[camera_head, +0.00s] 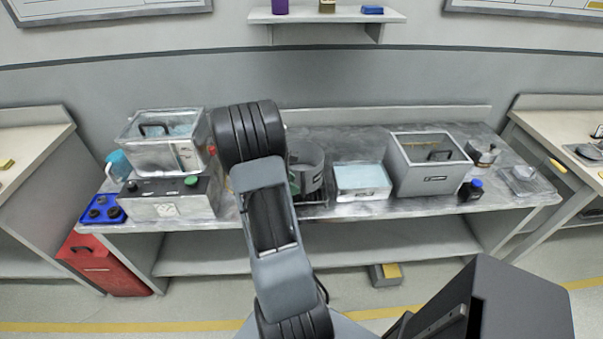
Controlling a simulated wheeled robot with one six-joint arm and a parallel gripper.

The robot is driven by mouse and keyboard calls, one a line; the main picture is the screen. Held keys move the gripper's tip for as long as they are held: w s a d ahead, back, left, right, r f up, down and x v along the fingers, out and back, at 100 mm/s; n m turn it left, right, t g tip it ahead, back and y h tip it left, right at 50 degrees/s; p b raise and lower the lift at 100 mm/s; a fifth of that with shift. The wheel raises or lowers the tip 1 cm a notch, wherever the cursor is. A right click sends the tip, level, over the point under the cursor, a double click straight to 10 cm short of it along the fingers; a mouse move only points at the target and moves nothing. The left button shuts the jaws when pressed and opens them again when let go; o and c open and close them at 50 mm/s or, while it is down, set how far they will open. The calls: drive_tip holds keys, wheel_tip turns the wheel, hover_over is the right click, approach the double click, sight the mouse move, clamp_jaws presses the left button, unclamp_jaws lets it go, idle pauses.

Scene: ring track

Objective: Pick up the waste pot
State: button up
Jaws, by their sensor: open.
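I cannot tell for sure which thing is the waste pot. A small metal pot with a dark handle or lid (484,153) stands at the bench's right, behind a small dark jar with a blue cap (472,189). My arm rises through the middle of the view and hides part of the bench. My gripper does not show.
The bench (350,140) also holds a clear-walled bath on a grey unit (170,195), a blue tray (102,209), a shallow box (362,181) and a grey tank (428,170). A red bin (104,265) stands below left. A small grey box (384,275) lies on the floor.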

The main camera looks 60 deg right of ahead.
drive_tip(key=shift+p+x, duration=0.3)
drive_tip(key=shift+x, duration=2.4)
drive_tip(key=shift+s, duration=0.1)
drive_tip(key=shift+a, duration=0.1)
clamp_jaws()
